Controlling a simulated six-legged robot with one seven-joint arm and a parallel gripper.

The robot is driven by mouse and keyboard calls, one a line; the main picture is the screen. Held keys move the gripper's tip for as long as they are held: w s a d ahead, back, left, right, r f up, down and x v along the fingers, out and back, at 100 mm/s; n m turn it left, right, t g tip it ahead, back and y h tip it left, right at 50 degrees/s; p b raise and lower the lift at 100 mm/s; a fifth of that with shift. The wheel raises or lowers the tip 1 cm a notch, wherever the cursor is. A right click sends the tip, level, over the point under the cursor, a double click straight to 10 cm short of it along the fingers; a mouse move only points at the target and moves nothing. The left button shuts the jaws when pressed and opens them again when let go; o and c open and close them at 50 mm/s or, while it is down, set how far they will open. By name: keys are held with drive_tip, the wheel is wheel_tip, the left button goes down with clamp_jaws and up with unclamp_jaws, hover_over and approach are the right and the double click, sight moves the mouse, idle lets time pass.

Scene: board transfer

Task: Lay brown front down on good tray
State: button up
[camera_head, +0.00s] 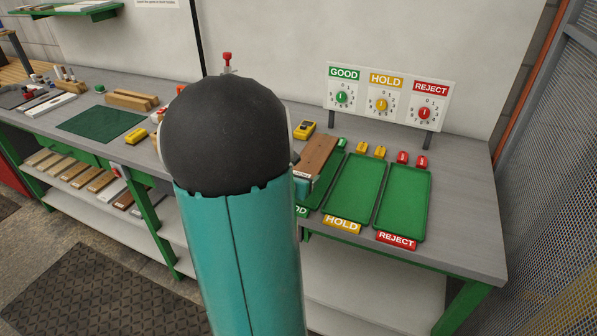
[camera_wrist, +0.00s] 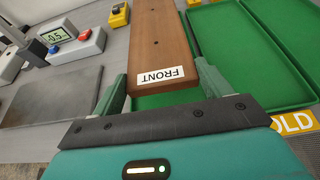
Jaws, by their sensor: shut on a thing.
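A brown board (camera_wrist: 158,42) with a white FRONT label is held between the two fingers of my gripper (camera_wrist: 160,92) in the wrist view. The label faces the camera and reads upside down. The board (camera_head: 317,156) also shows in the head view, over the GOOD tray (camera_head: 312,193), a green tray at the left of the row. My arm hides much of that tray and my gripper in the head view. In the wrist view, green tray surface (camera_wrist: 150,101) shows beneath the board's near end. I cannot tell whether the board touches the tray.
The HOLD tray (camera_head: 353,188) and REJECT tray (camera_head: 402,198) lie to the right, both empty. A panel with three dials (camera_head: 388,98) stands behind. A yellow device (camera_head: 305,130) and a grey display unit (camera_wrist: 65,42) sit left of the board. Several boards lie on the lower shelf (camera_head: 85,178).

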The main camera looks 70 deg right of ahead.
drive_tip(key=shift+f, duration=2.95)
drive_tip(key=o, duration=1.2)
drive_tip(key=shift+c, duration=0.2)
drive_tip(key=shift+f, duration=0.1)
drive_tip(key=c, duration=1.1)
drive_tip(key=shift+a, duration=0.1)
drive_tip(key=a, duration=0.2)
drive_tip(key=shift+w+a, duration=0.2)
drive_tip(key=shift+a, duration=0.3)
